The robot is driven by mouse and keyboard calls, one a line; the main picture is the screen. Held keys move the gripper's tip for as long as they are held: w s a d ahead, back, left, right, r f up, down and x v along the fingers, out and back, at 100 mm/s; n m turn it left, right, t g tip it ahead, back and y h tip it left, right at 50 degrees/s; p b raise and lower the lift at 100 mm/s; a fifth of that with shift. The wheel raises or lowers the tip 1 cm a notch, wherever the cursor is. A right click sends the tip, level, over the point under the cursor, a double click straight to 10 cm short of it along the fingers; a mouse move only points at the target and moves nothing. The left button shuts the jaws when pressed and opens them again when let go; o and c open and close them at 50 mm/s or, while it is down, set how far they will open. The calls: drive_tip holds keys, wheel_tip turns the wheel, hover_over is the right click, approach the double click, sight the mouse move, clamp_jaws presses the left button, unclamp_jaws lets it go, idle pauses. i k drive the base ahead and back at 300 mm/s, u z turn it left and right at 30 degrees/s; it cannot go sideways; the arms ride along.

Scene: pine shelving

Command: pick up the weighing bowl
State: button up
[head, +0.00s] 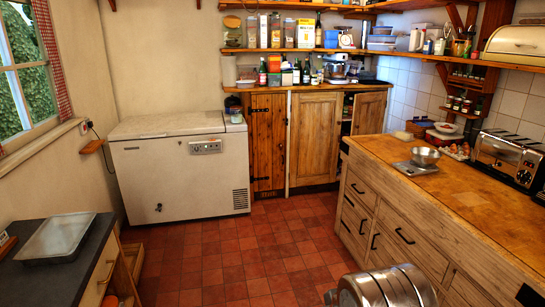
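The weighing bowl (425,155) is a small, shiny metal bowl. It sits upright on a flat kitchen scale (415,168) on the wooden worktop (455,195) at the right in the head view. Nothing covers the bowl, and its rim is clear. My gripper is not in view, so I cannot see whether it is open or shut.
A silver toaster (507,155) stands right of the bowl, with eggs (459,150) close by. A shiny metal cylinder (385,288) is at the bottom edge. A white chest freezer (180,165) stands at the back left. The red tiled floor (235,250) is open in the middle.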

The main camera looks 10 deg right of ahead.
sight(424, 158)
drive_tip(key=z, duration=0.25)
drive_tip(key=i, duration=1.4)
drive_tip(key=z, duration=0.6)
drive_tip(key=i, duration=2)
drive_tip(key=z, duration=0.35)
